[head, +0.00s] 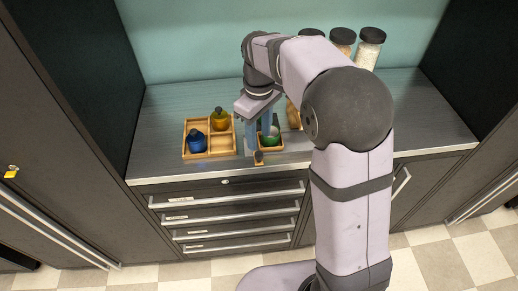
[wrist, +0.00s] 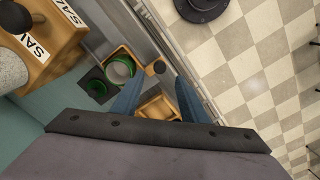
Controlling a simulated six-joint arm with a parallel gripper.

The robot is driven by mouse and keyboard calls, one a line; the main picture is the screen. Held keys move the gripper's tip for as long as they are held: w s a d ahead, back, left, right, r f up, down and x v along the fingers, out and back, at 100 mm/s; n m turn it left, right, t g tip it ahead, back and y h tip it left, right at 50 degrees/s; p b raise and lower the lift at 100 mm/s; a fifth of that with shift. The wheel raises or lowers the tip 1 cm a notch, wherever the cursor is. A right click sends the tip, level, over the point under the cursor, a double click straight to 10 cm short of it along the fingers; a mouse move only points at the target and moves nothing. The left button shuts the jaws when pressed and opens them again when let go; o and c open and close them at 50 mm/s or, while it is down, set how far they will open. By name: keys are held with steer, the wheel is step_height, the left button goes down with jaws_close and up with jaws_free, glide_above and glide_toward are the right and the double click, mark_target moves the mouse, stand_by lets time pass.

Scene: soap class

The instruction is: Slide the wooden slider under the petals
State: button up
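My gripper (head: 258,139) hangs over the counter between two wooden trays, its two blue fingers pointing down. In the wrist view my gripper (wrist: 160,82) is open, with a clear gap between the fingers. A small wooden piece with a dark round knob (head: 259,157) is at the counter's front, just below the fingertips; the knob also shows in the wrist view (wrist: 156,68), ahead of the gap. It adjoins a small wooden tray (head: 280,147) holding a green-and-white round item (head: 273,132). Whether this piece is the slider is unclear. I cannot make out any petals.
A divided wooden tray (head: 210,157) on the left holds a blue bottle (head: 197,141) and an olive bottle (head: 220,117). Jars with black lids (head: 370,36) stand at the back right. Free counter lies to the far left and right. Drawers are below the front edge.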

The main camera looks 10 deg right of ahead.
mark_target(259, 154)
steer(key=shift+f+p, duration=0.85)
steer(key=shift+f, duration=2.7)
steer(key=shift+c, duration=0.6)
